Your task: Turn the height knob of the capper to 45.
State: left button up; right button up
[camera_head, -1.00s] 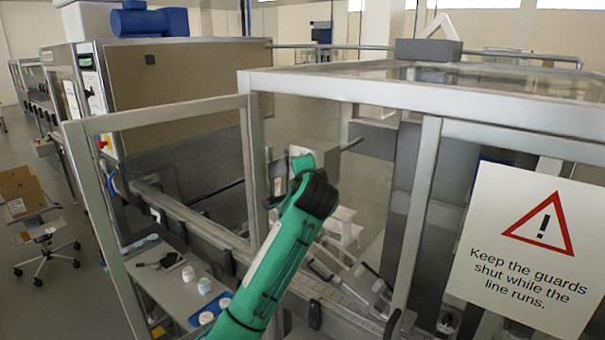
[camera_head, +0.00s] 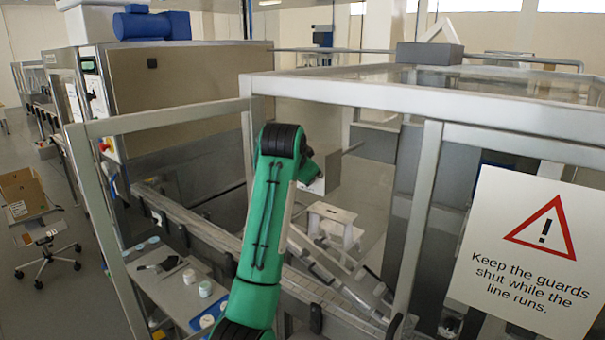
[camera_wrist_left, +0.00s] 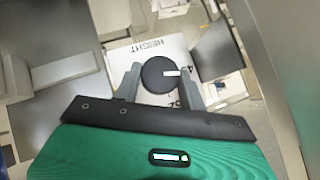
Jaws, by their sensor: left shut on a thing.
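In the left wrist view, the round black height knob (camera_wrist_left: 158,76) sits on a white dial plate (camera_wrist_left: 146,50) that reads HEIGHT, seen upside down. A white pointer mark on the knob points to the right of the picture. A few plate digits show at the right and below, partly covered; I cannot read the setting. My left gripper (camera_wrist_left: 161,76) is shut on the knob, with a grey finger on each side. In the head view, my green left arm hides the gripper and knob, and a light grey box shows just right of the arm. My right gripper is not in view.
The guard frame (camera_head: 430,200) surrounds the machine, with a warning sign (camera_head: 535,240) at the right. A conveyor (camera_head: 205,232) runs below my arm. White jars (camera_head: 205,288) stand on a side table at the lower left.

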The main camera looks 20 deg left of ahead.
pick_arm(q)
jog(key=shift+f+n+g+h, duration=0.15)
jog(key=shift+n+g+h, duration=0.15)
jog(key=shift+h, duration=0.2)
dwell(0.3)
jog(key=o, duration=1)
